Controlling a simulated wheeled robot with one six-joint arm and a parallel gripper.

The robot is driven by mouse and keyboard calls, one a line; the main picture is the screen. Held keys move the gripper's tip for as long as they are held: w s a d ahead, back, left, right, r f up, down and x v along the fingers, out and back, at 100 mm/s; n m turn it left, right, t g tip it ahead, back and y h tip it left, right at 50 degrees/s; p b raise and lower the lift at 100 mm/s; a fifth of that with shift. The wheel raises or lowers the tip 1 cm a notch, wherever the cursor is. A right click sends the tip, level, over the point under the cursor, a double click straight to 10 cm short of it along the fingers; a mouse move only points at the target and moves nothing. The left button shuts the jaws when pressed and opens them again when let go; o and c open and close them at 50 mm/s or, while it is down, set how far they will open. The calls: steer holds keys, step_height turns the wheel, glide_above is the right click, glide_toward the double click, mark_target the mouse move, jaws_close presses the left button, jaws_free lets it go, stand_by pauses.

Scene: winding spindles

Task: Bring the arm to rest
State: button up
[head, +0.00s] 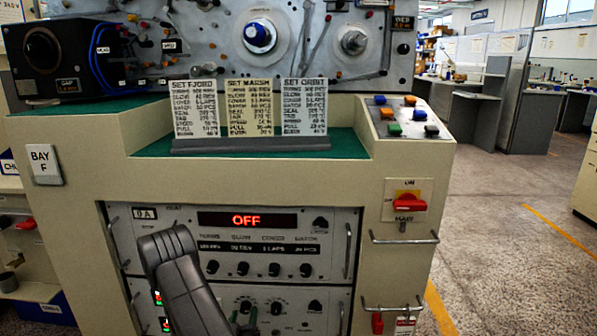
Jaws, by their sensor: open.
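My arm shows as a dark grey link at the lower left of the head view, rising in front of the rack panel (300,262). Its upper end stands before the left part of the panel. The panel's red display (247,220) reads OFF. The red main switch (408,203) sits on a yellow plate to the right, its handle about level.
Three set cards (250,108) stand in a holder on the green ledge (345,146). A button box (405,118) is at right, a black box (55,60) at left. Metal handles (404,239) stick out of the cabinet front. Open floor (510,230) lies to the right.

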steer(key=s, duration=0.6)
steer(key=shift+s+a+p, duration=0.15)
steer(key=shift+s+p, duration=0.15)
steer(key=shift+s, duration=0.1)
